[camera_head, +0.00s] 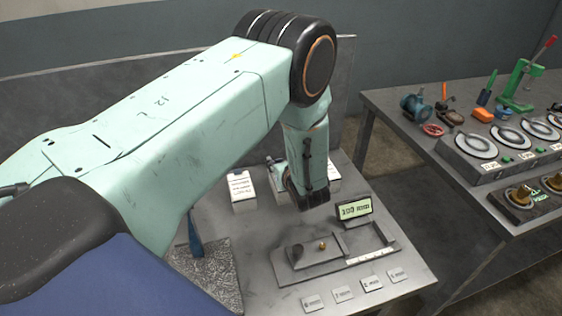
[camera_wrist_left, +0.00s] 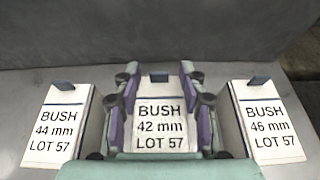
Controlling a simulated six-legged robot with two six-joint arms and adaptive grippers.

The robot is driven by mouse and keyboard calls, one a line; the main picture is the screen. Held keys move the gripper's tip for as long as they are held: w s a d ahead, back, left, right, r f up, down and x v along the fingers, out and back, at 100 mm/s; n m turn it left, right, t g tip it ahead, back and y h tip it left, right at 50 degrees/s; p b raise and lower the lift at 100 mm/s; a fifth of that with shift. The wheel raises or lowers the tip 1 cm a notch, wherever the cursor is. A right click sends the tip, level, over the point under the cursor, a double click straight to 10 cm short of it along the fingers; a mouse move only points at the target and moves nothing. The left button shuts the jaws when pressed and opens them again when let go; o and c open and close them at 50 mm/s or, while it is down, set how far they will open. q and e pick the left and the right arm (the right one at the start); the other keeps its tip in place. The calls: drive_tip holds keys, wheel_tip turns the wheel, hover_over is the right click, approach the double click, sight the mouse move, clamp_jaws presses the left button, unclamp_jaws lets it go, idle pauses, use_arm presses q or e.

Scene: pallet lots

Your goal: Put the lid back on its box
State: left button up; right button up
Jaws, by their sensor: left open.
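Three white boxes stand in a row in the left wrist view: the 44 mm box (camera_wrist_left: 57,125) at left, the 42 mm box (camera_wrist_left: 160,115) in the middle and the 46 mm box (camera_wrist_left: 268,122) at right. Each has a "BUSH" and "LOT 57" label on top and a dark tab at its far edge. I cannot tell a separate lid from a box top. My left gripper (camera_wrist_left: 160,84) is open, its fingers on either side of the 42 mm box; contact is unclear. In the head view, my arm hides much of the row. My right gripper is not in view.
In front of the boxes are a grey fixture (camera_head: 310,262) with a brass piece (camera_head: 322,246), a small display (camera_head: 354,210) and several small plates (camera_head: 343,294). A speckled mat (camera_head: 222,272) lies at left. A second table (camera_head: 400,97) at right holds tools and dials.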

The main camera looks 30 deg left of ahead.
use_arm(q)
drive_tip(key=shift+s+r+p, duration=0.1)
drive_tip(key=shift+r+p, duration=0.4)
drive_tip(key=shift+r, duration=0.1)
drive_tip(key=p+v, duration=0.6)
drive_tip(key=v, duration=0.5)
drive_tip(key=shift+s+d, duration=0.25)
drive_tip(key=shift+d, duration=0.15)
drive_tip(key=shift+a, duration=0.1)
